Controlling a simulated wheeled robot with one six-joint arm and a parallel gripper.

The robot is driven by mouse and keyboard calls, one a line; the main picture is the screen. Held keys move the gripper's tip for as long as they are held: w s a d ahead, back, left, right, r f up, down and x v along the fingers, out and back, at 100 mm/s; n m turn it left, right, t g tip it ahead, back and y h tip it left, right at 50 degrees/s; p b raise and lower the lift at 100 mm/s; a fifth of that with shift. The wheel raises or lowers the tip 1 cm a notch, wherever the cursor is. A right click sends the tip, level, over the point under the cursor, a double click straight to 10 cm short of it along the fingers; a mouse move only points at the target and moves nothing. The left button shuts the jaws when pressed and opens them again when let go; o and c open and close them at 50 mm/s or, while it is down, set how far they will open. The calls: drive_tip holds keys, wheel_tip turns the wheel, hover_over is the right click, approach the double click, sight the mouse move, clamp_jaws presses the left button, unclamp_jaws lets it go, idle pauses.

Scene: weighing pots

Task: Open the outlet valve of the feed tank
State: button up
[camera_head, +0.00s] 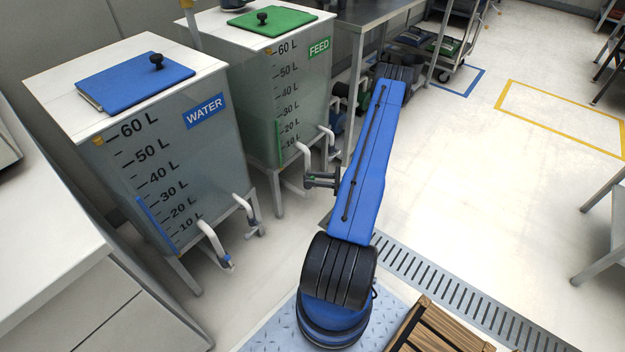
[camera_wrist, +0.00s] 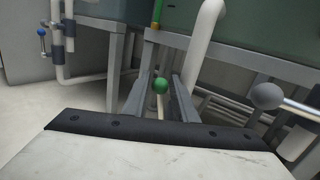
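The feed tank (camera_head: 290,85) is a clear-sided tank with a green lid and a green FEED label, standing at the upper middle of the head view. White outlet pipes (camera_head: 303,160) come down from its front side. A green ball knob (camera_wrist: 160,86) on a pale rod shows in the wrist view; I take it for the valve handle. My gripper (camera_wrist: 161,88) is open, with one finger on each side of the knob and narrow gaps visible. In the head view my gripper (camera_head: 312,180) is beside the feed tank's outlet pipes. The valve body is mostly hidden.
The water tank (camera_head: 190,150), with a blue lid, stands left of the feed tank. The wrist view shows a grey ball knob (camera_wrist: 267,96) on a rod at right and a small blue knob (camera_wrist: 41,31) at left. A floor grate (camera_head: 440,290) and a wooden slatted thing (camera_head: 430,330) lie at lower right.

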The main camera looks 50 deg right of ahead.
drive_tip(key=v, duration=1.7)
drive_tip(key=shift+s+f, duration=0.15)
drive_tip(key=shift+d, duration=0.1)
